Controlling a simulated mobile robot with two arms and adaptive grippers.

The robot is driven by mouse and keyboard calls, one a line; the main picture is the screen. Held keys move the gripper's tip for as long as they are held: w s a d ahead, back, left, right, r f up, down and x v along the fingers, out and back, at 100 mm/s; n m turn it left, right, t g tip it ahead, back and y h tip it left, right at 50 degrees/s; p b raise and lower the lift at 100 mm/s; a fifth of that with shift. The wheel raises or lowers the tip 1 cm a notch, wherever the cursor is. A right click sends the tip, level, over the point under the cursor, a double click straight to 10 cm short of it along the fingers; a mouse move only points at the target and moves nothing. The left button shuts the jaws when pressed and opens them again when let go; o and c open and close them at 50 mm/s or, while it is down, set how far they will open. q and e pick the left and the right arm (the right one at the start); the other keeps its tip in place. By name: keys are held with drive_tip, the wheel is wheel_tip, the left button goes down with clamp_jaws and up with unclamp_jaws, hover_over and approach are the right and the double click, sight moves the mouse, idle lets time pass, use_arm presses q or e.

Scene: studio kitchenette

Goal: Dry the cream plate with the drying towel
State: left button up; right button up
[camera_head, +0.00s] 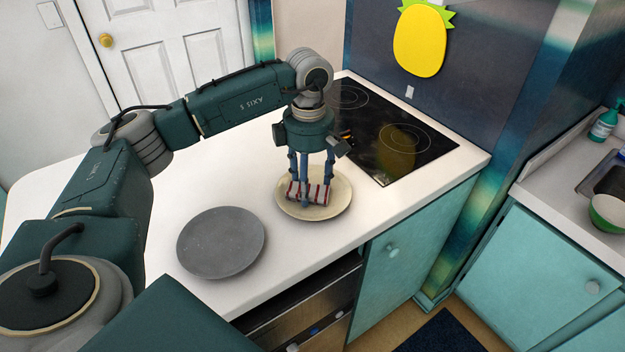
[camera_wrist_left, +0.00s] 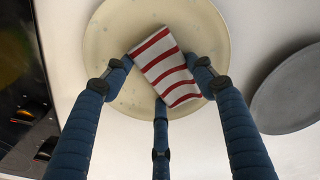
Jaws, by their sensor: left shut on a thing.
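The cream plate (camera_head: 337,203) lies on the white counter, near its front edge and left of the cooktop. It also shows in the left wrist view (camera_wrist_left: 105,45). The drying towel (camera_head: 318,194), white with red stripes, is over the plate; in the left wrist view the towel (camera_wrist_left: 167,68) appears bunched between the fingers. My left gripper (camera_head: 310,194) points down above the plate and is shut on the towel. Whether the towel touches the plate is hard to tell. My right gripper is not in view.
A grey plate (camera_head: 221,243) lies on the counter left of the cream plate. A black cooktop (camera_head: 385,135) is behind and to the right. An open drawer or dishwasher (camera_head: 305,305) is below the counter's front edge. Counter left of the plates is clear.

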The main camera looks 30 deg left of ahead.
sight(316, 186)
use_arm(q)
drive_tip(key=shift+s+d+r, duration=0.1)
drive_tip(key=shift+s+d, duration=0.1)
drive_tip(key=shift+d, duration=0.3)
drive_tip(key=shift+w+d, duration=0.3)
drive_tip(key=shift+d, duration=0.1)
drive_tip(key=shift+r+p, duration=2.4)
drive_tip(key=shift+r, duration=1.05)
